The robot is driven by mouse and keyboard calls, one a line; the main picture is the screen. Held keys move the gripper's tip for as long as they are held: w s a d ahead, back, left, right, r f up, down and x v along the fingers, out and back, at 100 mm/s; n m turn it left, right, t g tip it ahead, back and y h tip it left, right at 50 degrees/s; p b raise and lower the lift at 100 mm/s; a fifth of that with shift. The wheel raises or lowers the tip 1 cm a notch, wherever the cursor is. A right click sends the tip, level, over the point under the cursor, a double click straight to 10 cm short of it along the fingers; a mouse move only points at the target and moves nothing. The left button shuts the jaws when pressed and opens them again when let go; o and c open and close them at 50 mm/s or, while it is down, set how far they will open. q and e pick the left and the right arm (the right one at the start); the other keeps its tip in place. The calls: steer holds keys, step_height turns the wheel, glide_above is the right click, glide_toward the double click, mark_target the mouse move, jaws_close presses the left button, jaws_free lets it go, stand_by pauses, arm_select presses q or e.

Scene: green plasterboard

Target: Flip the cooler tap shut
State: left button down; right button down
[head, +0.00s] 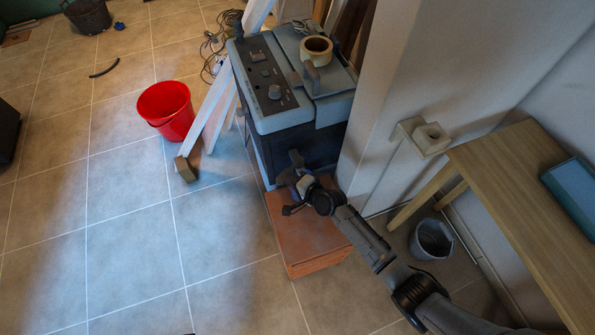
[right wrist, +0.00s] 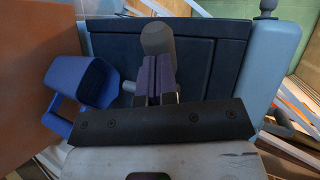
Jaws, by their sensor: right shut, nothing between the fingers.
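The cooler (head: 305,140) is a dark box with a grey-blue top, standing on an orange-red block (head: 318,262). My right gripper (head: 298,182) is at the cooler's front, near the tap. In the right wrist view its purple fingers (right wrist: 156,78) are shut and empty. A grey rounded piece, seemingly the tap's lever (right wrist: 158,38), shows just beyond the fingertips; whether they touch it I cannot tell. A small pale piece, perhaps the spout (right wrist: 129,86), shows beside the fingers; the rest of the tap is hidden. My left gripper is not in view.
A blue mug (right wrist: 78,84) is beside the gripper, near the orange-red block. A red bucket (head: 166,108) and leaning white boards (head: 214,115) stand left of the cooler. A wall pillar (head: 385,100), wooden table (head: 505,165) and grey bin (head: 432,240) are right.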

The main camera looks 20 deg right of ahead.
mark_target(282, 176)
steer(key=shift+w+a+m+t+h+p, duration=0.4)
steer(key=shift+w+a+m+h+p, duration=0.4)
steer(key=shift+p, duration=0.35)
steer(key=shift+w+a, duration=0.25)
steer(key=shift+w, duration=0.05)
steer(key=shift+w+a, duration=0.25)
steer(key=shift+w, duration=0.2)
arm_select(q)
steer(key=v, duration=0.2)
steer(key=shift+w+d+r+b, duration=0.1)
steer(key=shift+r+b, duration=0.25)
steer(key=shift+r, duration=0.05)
arm_select(e)
steer(key=shift+s+f, duration=0.1)
steer(key=shift+f, duration=0.1)
steer(key=shift+f, duration=0.15)
steer(key=shift+s, duration=0.1)
